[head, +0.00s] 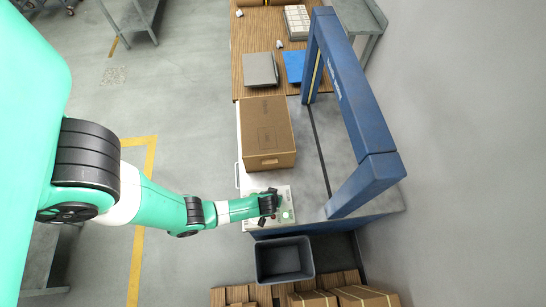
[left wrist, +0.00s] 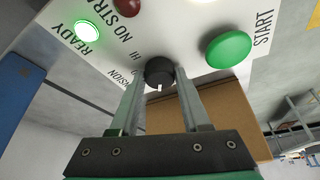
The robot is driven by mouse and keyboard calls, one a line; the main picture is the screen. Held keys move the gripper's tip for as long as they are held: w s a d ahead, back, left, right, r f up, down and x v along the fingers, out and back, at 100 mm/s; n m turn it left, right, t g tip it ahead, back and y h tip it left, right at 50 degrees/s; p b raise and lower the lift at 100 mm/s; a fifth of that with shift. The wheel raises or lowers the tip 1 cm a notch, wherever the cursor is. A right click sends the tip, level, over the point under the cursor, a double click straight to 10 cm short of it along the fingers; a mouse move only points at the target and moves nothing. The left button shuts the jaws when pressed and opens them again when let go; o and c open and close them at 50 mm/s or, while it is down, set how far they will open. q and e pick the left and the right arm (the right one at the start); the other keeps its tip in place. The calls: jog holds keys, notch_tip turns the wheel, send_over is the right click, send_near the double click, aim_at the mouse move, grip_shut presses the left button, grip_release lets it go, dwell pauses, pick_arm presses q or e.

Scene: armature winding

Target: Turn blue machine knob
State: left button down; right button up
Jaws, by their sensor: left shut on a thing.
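The blue machine (head: 345,85) stands at the right of the head view, an arch over a grey bed. Its white control panel (head: 290,198) lies at the near left corner. In the left wrist view the panel carries a small black knob (left wrist: 159,68) with a white pointer mark. My left gripper (head: 275,204) is at the panel; in the left wrist view (left wrist: 160,78) its two fingers stand on either side of the knob and are shut on it. A large green START button (left wrist: 228,49), a lit green READY lamp (left wrist: 87,30) and a dark red button (left wrist: 124,5) surround it. My right gripper is not in view.
A brown cardboard box (head: 266,130) sits on the machine bed close beyond the panel. A dark grey bin (head: 284,261) stands just in front. Several cartons (head: 365,296) lie at the bottom. A wooden table (head: 246,60) is at the back; the floor at left is mostly open.

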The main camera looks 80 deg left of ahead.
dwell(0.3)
pick_arm(q)
jog(key=shift+c, duration=1.8)
grip_release()
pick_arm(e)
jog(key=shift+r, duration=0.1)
